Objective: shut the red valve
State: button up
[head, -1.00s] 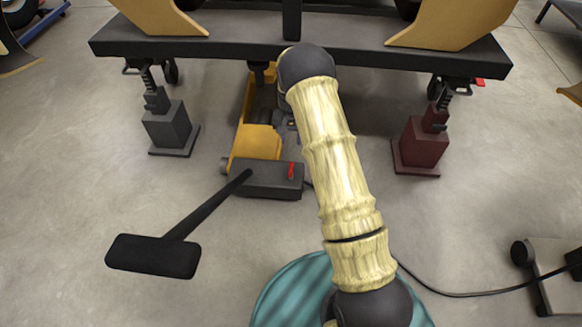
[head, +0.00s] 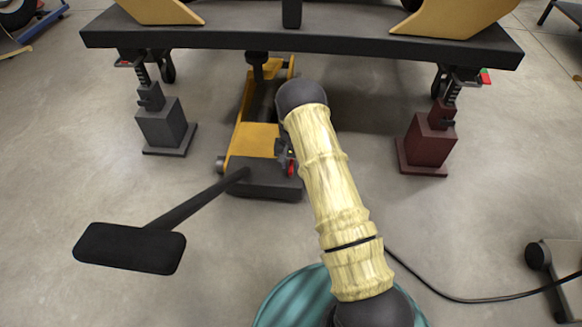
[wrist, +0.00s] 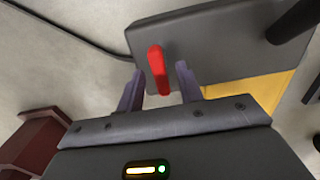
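The red valve (wrist: 157,66) is a small red lever on the dark grey block (wrist: 225,45) of a yellow floor jack (head: 254,140). In the head view the valve (head: 291,168) shows at the block's right end, partly covered by my gripper. My gripper (wrist: 160,69) is open in the wrist view. Its two fingers lie to the left and right of the lever, with a gap on each side and no visible contact. I cannot tell how deep the lever sits between them. In the head view my gripper (head: 284,152) is mostly hidden behind my arm.
A black platform (head: 300,44) spans above the jack, over a grey stand (head: 162,125) and a dark red stand (head: 428,145). The jack's black handle (head: 130,248) sticks out at front left. A cable (head: 470,299) lies at right. Open floor surrounds these.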

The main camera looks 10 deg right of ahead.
jog(key=shift+f, duration=0.15)
jog(key=shift+c, duration=0.5)
grip_shut()
jog(key=shift+m+p, duration=0.4)
jog(key=shift+p, duration=0.15)
jog(key=m+p, duration=0.2)
jog(key=shift+r+p, duration=0.2)
jog(key=shift+p, duration=0.2)
jog(key=m+p, duration=0.2)
jog(key=m, duration=0.1)
jog(key=shift+m, duration=0.4)
jog(key=m+p, duration=0.2)
jog(key=m, duration=0.3)
jog(key=shift+f+m, duration=0.1)
jog(key=shift+m, duration=0.2)
jog(key=m+p, duration=0.1)
jog(key=m, duration=0.5)
jog(key=shift+f, duration=0.1)
